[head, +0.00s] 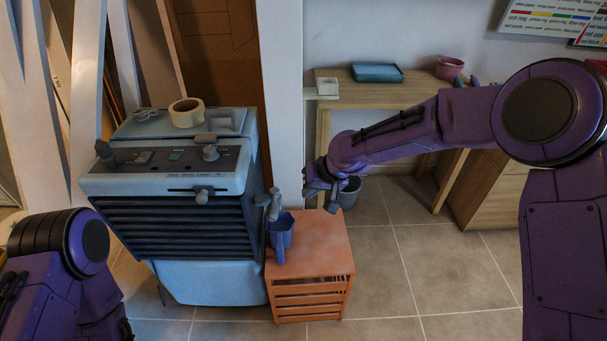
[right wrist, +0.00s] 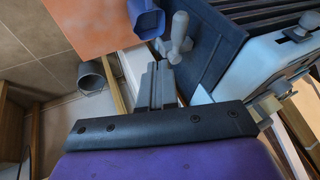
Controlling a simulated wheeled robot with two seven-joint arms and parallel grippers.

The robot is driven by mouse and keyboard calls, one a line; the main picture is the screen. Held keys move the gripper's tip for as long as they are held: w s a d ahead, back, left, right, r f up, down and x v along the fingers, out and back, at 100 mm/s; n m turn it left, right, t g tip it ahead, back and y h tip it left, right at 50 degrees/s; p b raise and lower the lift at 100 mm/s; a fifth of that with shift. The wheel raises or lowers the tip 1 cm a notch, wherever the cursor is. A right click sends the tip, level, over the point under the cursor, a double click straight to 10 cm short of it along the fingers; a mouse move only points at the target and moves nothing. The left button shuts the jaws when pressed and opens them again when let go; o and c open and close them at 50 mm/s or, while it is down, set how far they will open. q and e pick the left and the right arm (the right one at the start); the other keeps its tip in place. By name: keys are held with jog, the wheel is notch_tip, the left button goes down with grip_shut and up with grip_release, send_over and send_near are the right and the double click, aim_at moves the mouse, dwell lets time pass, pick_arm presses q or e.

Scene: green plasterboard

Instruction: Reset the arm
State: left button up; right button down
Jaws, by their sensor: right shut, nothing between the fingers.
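My right arm reaches in from the right in the head view. Its gripper (head: 313,187) is held above the back of the orange stand, near the white pillar. In the right wrist view the right gripper's fingers (right wrist: 157,84) are together with nothing between them. My left arm's purple links show at the lower left of the head view, but the left gripper is out of the picture. A blue pitcher (head: 281,232) stands on the orange slatted stand (head: 320,245), below and left of the right gripper. The pitcher also shows in the right wrist view (right wrist: 146,20).
A blue-grey air cooler (head: 215,280) stands left of the stand, with a tape roll (head: 187,112) on top. A grey bucket (head: 350,192) is on the floor behind the gripper. Tiled floor is clear at right.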

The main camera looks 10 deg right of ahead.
jog(key=s+d+f+m+t+h, duration=0.2)
jog(key=s+d+f+m, duration=0.1)
jog(key=s+d+f, duration=0.3)
jog(key=s+d+f+m+t+h, duration=0.2)
jog(key=s+d+f+m, duration=0.15)
jog(key=f, duration=0.45)
jog(key=s+d+f+g+h, duration=0.1)
jog(key=s+d+f, duration=0.1)
jog(key=s, duration=0.7)
jog(key=s+d+f+g+h, duration=0.1)
jog(key=s+d+f+g, duration=0.1)
jog(key=s+f, duration=0.3)
jog(key=s+d+f+g+h, duration=0.1)
jog(key=s+d+f+g, duration=0.1)
jog(key=s, duration=1.2)
jog(key=shift+d+f, duration=0.65)
jog(key=shift+d, duration=0.6)
